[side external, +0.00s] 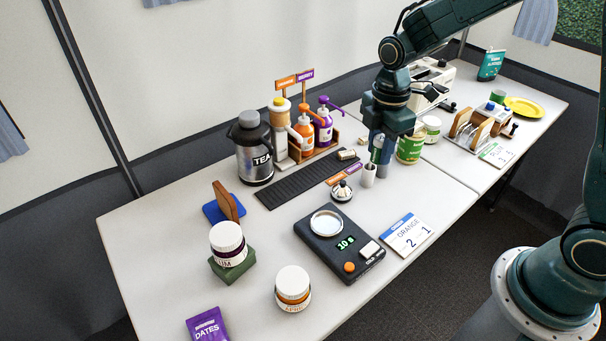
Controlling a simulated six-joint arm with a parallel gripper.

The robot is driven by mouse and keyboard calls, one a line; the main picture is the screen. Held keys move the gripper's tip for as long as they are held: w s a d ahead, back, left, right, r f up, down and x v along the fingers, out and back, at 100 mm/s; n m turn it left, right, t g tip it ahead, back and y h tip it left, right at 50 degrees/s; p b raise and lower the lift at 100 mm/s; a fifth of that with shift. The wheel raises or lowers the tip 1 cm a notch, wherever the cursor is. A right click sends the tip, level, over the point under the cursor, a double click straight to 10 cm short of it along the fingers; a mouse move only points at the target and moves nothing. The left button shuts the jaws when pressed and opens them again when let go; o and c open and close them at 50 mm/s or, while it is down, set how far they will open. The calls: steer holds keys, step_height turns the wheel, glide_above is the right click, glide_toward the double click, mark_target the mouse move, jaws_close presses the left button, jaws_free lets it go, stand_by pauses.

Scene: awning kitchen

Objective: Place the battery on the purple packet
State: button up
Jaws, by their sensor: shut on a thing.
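The purple packet (207,325), labelled DATES, lies at the near left edge of the table, partly cut off by the bottom of the picture. My gripper (380,164) points down near the middle of the table, far up and right of the packet. It is shut on a small green and white thing (377,153), which looks like the battery; the fingers hide part of it. A small white cylinder (368,176) stands just below it in the picture. I cannot tell whether the two touch.
A black scale (340,249), an orange-labelled jar (292,288) and a plum jar (228,244) on a green block stand between my gripper and the packet. A tea flask (253,150) and a pump bottle rack (312,152) stand behind. The table around the packet is clear.

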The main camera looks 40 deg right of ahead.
steer(key=w+a+n, duration=0.2)
steer(key=w+a, duration=0.3)
steer(key=a, duration=0.5)
step_height(320, 180, up, 3)
steer(key=n, duration=0.6)
glide_above(209, 337)
steer(key=shift+f, duration=0.15)
step_height(209, 337, down, 20)
steer(key=shift+r, duration=0.15)
